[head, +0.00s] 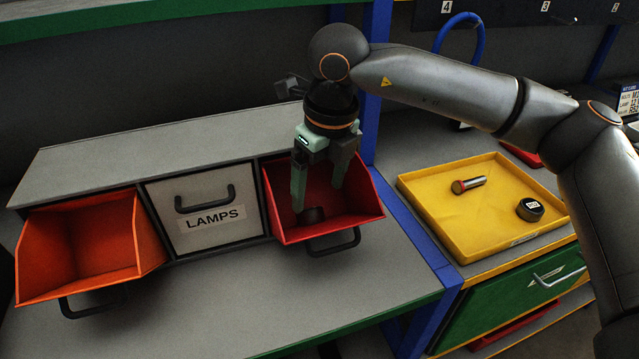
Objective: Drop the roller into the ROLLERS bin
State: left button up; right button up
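My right gripper (318,198) points down into the open red bin (367,205) at the right end of the grey cabinet. Its two fingers are spread apart with nothing between them. A short dark cylinder (312,215), which looks like a roller, lies in the red bin just below the fingertips, near the left finger; whether it touches the finger I cannot tell. No ROLLERS label is readable on any bin. My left gripper is out of view.
A shut drawer marked LAMPS (200,212) and an open orange bin (100,250) are left of the red bin. The yellow tray (455,215) on the right holds a metal cylinder (468,184) and a black puck (530,209). A blue post (373,90) stands between.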

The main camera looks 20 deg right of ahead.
aim_at(327, 224)
jog(key=shift+r, duration=0.1)
jog(key=shift+r+p, duration=0.3)
jog(key=shift+r, duration=0.25)
notch_tip(327, 224, up, 11)
jog(key=s, duration=0.1)
jog(key=shift+s+d, duration=0.3)
jog(key=shift+d, duration=0.05)
jog(key=shift+s, duration=0.1)
